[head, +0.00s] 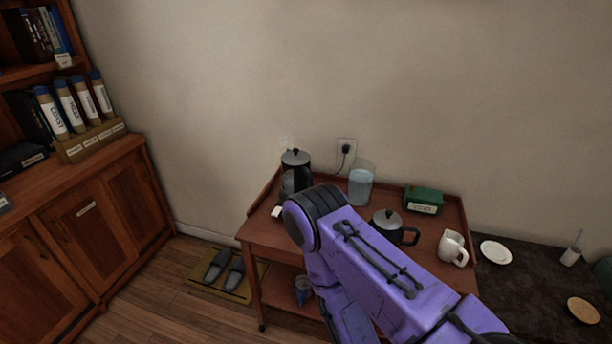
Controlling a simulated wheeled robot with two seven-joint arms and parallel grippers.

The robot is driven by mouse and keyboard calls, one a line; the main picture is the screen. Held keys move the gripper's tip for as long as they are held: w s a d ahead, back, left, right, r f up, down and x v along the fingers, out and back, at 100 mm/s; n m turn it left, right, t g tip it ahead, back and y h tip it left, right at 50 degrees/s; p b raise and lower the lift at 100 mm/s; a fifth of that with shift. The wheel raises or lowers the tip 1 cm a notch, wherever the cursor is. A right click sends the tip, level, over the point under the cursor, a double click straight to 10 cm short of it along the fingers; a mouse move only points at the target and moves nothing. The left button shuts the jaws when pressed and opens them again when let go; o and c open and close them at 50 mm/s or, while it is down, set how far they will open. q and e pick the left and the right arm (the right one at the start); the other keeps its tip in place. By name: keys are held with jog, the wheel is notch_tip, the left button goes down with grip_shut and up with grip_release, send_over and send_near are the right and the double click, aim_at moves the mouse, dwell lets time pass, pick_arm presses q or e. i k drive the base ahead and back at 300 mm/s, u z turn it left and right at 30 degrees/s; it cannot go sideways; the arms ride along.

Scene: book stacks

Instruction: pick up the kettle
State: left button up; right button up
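A tall dark vessel with a grey lid and black knob (296,172), which looks like the kettle, stands upright at the back left of the wooden cart (262,232). My purple right arm crosses in front of the cart and hides part of its top; its bent joint is just in front of the tall vessel's lower part. A shorter dark pot with a grey lid and side handle (388,224) stands near the cart's middle, partly behind my arm. Neither of my grippers shows, and nothing is seen holding either vessel.
A clear water jug (361,186), a green box (423,200) and a white mug (452,248) stand on the cart. A white block (277,212) lies at its left. A dark table (530,270) adjoins at right. Slippers (217,265) lie on a floor mat.

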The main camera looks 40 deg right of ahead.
aim_at(295, 180)
jog(key=z, duration=0.6)
jog(key=i, duration=0.65)
jog(key=z, duration=0.8)
